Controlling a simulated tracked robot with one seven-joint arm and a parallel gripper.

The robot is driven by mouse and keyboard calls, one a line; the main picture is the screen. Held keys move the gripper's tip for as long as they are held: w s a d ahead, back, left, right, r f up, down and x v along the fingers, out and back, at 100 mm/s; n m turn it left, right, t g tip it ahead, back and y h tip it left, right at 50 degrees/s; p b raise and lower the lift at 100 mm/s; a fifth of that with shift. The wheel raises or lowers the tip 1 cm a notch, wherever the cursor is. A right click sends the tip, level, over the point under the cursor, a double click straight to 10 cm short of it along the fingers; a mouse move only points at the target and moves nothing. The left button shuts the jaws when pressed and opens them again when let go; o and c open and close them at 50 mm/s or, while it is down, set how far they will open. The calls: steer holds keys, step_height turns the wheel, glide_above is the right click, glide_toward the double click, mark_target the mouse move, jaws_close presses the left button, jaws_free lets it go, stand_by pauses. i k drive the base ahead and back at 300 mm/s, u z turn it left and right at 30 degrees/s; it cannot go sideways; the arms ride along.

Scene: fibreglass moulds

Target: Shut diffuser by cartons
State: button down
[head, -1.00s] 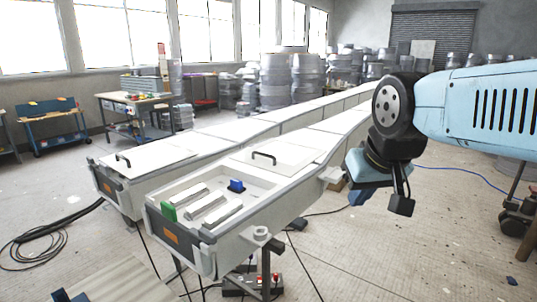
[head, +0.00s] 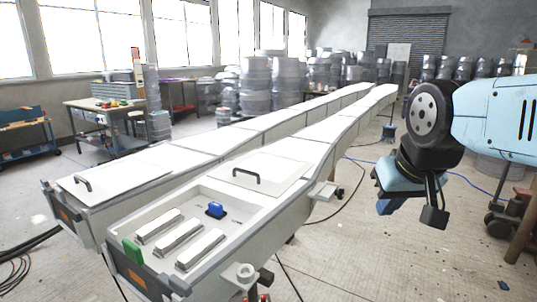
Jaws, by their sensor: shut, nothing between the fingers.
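Two long white moulded housings run side by side from the front left into the distance. The near one (head: 292,212) has an open bay at its front end and a flat white panel (head: 290,173) with a black handle (head: 248,178) lying behind the bay. The far one has a similar white panel (head: 115,177) with a black handle over its front end. I cannot tell which part is the diffuser, and I make out no clear cartons. My gripper (head: 387,207) hangs in the air right of the housings, shut and empty, pointing down.
Workbenches stand at the left, drums (head: 270,85) at the back. A blue cable (head: 475,187) crosses the floor at right. A trolley stands at the right edge.

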mark_target(271, 176)
steer(key=u, duration=0.1)
steer(key=i, duration=1.05)
steer(key=u, duration=0.55)
